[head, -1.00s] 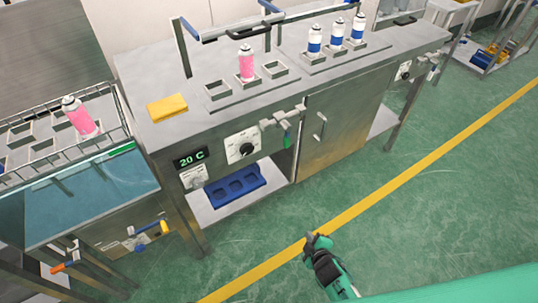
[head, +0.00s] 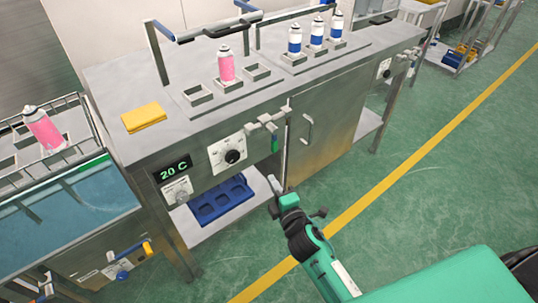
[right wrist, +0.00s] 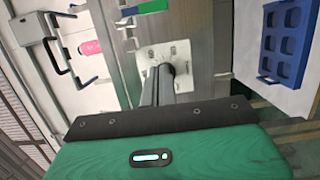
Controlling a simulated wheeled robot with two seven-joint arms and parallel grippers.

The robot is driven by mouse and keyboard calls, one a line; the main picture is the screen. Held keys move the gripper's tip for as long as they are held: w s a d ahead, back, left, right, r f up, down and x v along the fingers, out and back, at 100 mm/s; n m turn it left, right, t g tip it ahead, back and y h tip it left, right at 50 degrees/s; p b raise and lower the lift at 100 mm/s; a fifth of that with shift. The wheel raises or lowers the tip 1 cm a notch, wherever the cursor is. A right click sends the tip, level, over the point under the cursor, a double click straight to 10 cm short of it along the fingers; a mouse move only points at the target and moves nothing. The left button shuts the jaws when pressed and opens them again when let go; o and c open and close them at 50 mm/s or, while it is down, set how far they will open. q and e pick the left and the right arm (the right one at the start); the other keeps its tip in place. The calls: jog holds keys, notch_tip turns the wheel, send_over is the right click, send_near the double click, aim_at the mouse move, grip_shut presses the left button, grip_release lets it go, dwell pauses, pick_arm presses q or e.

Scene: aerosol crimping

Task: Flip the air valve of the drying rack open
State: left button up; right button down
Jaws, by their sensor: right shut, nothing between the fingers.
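A small valve with a green handle (head: 275,143) hangs from a metal pipe fitting (head: 263,122) on the front of the steel bench (head: 150,85). Its handle points down. In the right wrist view the green handle (right wrist: 152,7) is at the top edge, beyond my fingers. My right gripper (head: 273,183) is shut and empty, in front of the bench and below the valve, apart from it. In the right wrist view the closed fingers (right wrist: 165,72) point toward the white dial plate (right wrist: 175,52). My left gripper is not in view.
The bench top carries a pink can (head: 226,66), several blue-and-white cans and a yellow cloth (head: 144,117). A blue tray (head: 221,200) lies on the lower shelf. A water tank (head: 70,205) with other coloured valve handles stands at left.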

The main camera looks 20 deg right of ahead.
jog(key=shift+w, duration=0.1)
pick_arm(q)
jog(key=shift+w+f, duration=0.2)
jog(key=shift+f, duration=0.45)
pick_arm(e)
jog(key=w+d, duration=0.2)
jog(key=w, duration=0.9)
jog(key=shift+d, duration=0.4)
jog(key=shift+w+f, duration=0.1)
jog(key=shift+f, duration=0.05)
